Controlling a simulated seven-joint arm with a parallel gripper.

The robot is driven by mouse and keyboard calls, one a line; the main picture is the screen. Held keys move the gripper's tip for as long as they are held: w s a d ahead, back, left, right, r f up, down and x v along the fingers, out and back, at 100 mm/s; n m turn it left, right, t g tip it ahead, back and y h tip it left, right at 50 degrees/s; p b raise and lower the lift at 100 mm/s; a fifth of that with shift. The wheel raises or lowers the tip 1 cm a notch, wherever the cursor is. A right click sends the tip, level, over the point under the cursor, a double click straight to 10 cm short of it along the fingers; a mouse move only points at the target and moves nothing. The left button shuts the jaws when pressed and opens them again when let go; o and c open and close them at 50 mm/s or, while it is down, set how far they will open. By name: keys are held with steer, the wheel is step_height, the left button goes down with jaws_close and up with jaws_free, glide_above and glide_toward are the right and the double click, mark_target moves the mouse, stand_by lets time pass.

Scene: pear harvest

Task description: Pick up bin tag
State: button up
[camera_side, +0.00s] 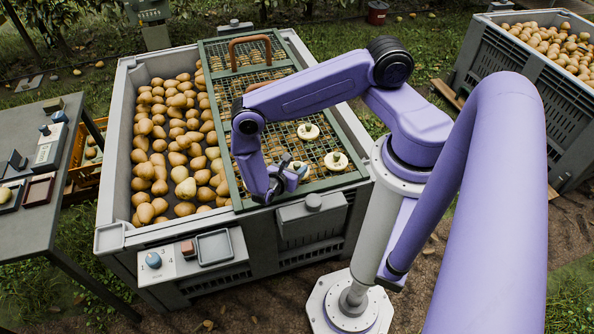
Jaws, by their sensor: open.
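My gripper (277,191) hangs low over the near edge of the green mesh lid (221,128). It is open, and I see nothing held in it. Pale round pieces with dark centres lie on the lid: one (308,131) farther back, one (336,161) at the right, and one (299,166) just right of the gripper, close to its fingers. This last piece shows a bluish part and is partly unclear. I cannot tell for certain which thing is the bin tag. The exact gap between the fingers and the nearest piece is too small to judge.
The grey bin (118,160) holds many pears, open on its left side. A brown handle (250,42) rises from the lid's back. A control panel (165,262) and shallow tray (214,247) sit at the bin's front. A side table (60,210) stands left; another pear bin (500,62) stands right.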

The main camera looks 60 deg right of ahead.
jaws_close()
steer(key=shift+r, duration=0.15)
steer(key=shift+r, duration=0.45)
step_height(320, 180, up, 2)
steer(key=shift+r, duration=0.1)
steer(key=s+a+r, duration=0.4)
steer(key=s+r, duration=0.5)
steer(key=s, duration=0.4)
steer(key=shift+a+r, duration=0.35)
steer(key=shift+a, duration=0.05)
